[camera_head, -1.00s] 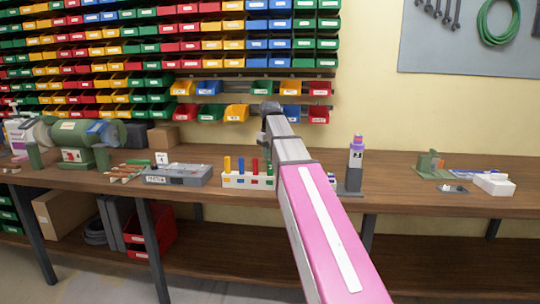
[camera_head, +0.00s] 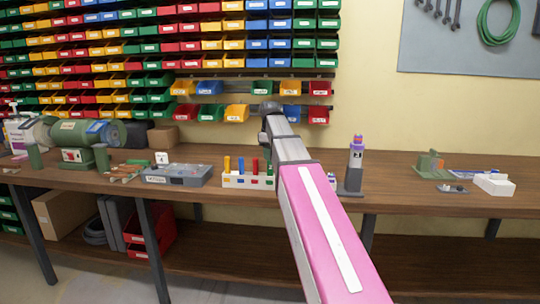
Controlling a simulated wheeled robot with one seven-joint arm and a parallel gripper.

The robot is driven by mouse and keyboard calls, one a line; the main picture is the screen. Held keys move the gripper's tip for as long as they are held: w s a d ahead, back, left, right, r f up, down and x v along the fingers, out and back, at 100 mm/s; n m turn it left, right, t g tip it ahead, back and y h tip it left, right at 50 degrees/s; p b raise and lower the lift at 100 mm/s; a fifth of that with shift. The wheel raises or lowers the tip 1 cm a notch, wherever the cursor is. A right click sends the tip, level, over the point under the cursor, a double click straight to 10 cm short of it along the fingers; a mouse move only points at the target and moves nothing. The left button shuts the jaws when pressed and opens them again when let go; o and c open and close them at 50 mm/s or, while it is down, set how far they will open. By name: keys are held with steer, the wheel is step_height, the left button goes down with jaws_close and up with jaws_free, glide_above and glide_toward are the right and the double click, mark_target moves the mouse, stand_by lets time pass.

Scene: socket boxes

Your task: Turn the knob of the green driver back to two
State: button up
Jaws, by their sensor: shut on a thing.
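A white rack (camera_head: 235,181) on the workbench holds a row of upright drivers: yellow (camera_head: 227,163), blue (camera_head: 241,165) and red (camera_head: 255,166). The green driver (camera_head: 268,157) stands at the right end of the row, partly covered by my pink and grey arm. My gripper (camera_head: 266,142) points down over it from the dark wrist and is shut on it. The fingertips and the driver's knob are mostly hidden, and no setting can be read.
A grey case (camera_head: 177,175) stands left of the rack. A dark stand with a purple-topped device (camera_head: 355,165) is right of my arm. A white box (camera_head: 494,184) lies farther right. Colored bins (camera_head: 237,113) hang behind.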

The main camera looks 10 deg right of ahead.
steer(key=o, duration=1.3)
steer(key=shift+c, duration=0.2)
steer(key=shift+r, duration=0.1)
steer(key=shift+r, duration=3.45)
